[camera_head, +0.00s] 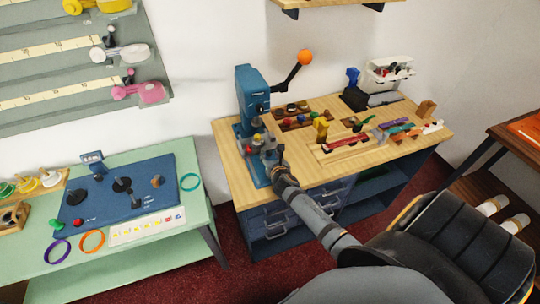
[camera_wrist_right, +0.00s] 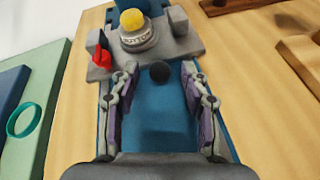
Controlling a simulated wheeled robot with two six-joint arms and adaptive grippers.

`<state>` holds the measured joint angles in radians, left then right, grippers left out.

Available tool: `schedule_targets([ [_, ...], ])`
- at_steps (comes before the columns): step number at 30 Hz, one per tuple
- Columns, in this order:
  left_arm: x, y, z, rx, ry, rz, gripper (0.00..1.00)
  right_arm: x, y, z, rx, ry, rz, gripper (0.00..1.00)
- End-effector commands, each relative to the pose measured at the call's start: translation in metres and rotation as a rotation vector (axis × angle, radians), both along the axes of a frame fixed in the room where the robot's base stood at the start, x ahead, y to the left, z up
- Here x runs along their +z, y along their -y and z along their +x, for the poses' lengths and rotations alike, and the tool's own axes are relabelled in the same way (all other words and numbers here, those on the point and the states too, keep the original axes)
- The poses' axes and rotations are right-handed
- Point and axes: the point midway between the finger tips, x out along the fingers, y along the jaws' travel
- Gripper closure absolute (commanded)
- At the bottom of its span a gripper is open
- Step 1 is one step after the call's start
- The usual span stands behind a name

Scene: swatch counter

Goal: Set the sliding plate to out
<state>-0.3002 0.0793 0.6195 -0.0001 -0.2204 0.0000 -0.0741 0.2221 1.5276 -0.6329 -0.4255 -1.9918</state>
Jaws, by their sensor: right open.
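The sliding plate (camera_wrist_right: 184,46) is a grey slab on the blue base of a press (camera_head: 250,92). It carries a round piece with a yellow top (camera_wrist_right: 132,19) and a red part (camera_wrist_right: 98,50). A dark ball knob (camera_wrist_right: 160,72) is at its near edge. My right gripper (camera_wrist_right: 163,88) is open and empty, its fingers apart on either side above the blue base, with the knob between the fingertips. In the head view my right gripper (camera_head: 277,163) is at the front of the press and partly hides the plate. My left gripper is not in view.
The press has a lever with an orange ball (camera_head: 305,57) rising to the right. The wooden counter (camera_head: 225,140) also holds trays and small coloured tools to the right. A green table (camera_head: 140,280) with a blue panel (camera_head: 80,215) stands at the left.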

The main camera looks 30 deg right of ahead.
Motion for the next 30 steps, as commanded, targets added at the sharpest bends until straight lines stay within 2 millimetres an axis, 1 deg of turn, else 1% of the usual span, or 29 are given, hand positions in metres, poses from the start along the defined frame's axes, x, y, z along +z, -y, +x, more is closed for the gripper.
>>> schedule_targets([
  [3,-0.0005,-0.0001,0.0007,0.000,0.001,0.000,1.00,-0.0029,0.0027,0.0069,-0.001,0.000,0.001,0.54],
  [11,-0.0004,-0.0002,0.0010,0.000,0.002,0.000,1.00,-0.0036,0.0030,0.0078,-0.001,-0.001,0.001,0.54],
  [21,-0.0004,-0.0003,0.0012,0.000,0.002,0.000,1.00,-0.0035,0.0028,0.0076,-0.001,-0.001,0.001,1.00],
  [30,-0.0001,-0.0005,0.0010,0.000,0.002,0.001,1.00,-0.0034,0.0026,0.0071,0.000,-0.001,0.001,1.00],
])
